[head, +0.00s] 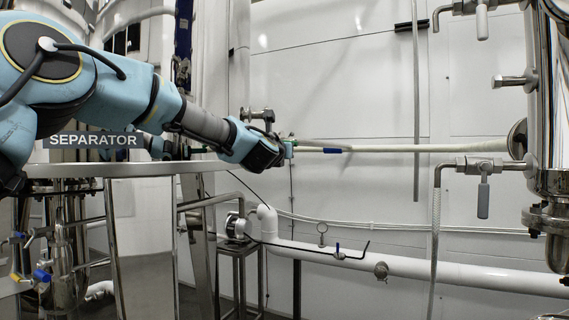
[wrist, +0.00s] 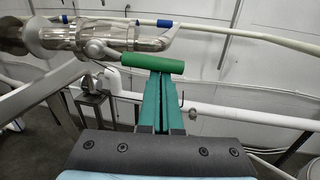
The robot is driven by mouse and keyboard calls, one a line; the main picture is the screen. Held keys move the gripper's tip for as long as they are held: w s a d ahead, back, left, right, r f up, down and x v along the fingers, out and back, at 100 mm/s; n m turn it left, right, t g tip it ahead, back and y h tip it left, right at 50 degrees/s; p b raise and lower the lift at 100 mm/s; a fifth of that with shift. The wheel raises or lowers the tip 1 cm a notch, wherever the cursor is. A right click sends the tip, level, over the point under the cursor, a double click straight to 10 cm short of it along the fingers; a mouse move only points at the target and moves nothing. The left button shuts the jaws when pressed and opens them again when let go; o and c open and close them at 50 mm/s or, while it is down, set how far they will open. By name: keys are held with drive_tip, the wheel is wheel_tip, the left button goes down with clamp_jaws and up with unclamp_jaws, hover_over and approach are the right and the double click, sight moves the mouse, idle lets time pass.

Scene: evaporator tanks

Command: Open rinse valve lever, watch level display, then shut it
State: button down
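The rinse valve lever with its green grip (wrist: 144,62) lies nearly level across the wrist view, in front of a shiny steel valve body and pipe (wrist: 120,37). My gripper (wrist: 161,78) has its two teal fingers side by side, with only a thin dark line between them. Their tips meet the underside of the green grip, near its right half; contact is hard to tell, and the grip is not seen between the fingers. In the head view my gripper (head: 289,148) is small beside the valve fitting (head: 262,116). I cannot make out a level display.
A white pipe (head: 410,267) runs low along the wall. A steel vessel (head: 552,110) with hanging valve handles (head: 483,200) stands at the right. The platform rail (head: 115,169) and SEPARATOR sign (head: 93,141) lie below my arm. Open space shows between arm and vessel.

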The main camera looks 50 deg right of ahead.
drive_tip(key=shift+r+n, duration=0.3)
drive_tip(key=shift+r, duration=0.1)
drive_tip(key=shift+f, duration=0.15)
wheel_tip(320, 180, down, 4)
drive_tip(key=d+b, duration=0.1)
drive_tip(key=b, duration=0.4)
drive_tip(key=b+v, duration=0.3)
drive_tip(key=v, duration=0.6)
drive_tip(key=shift+a+b, duration=0.3)
drive_tip(key=shift+a, duration=0.05)
drive_tip(key=shift+w, duration=0.15)
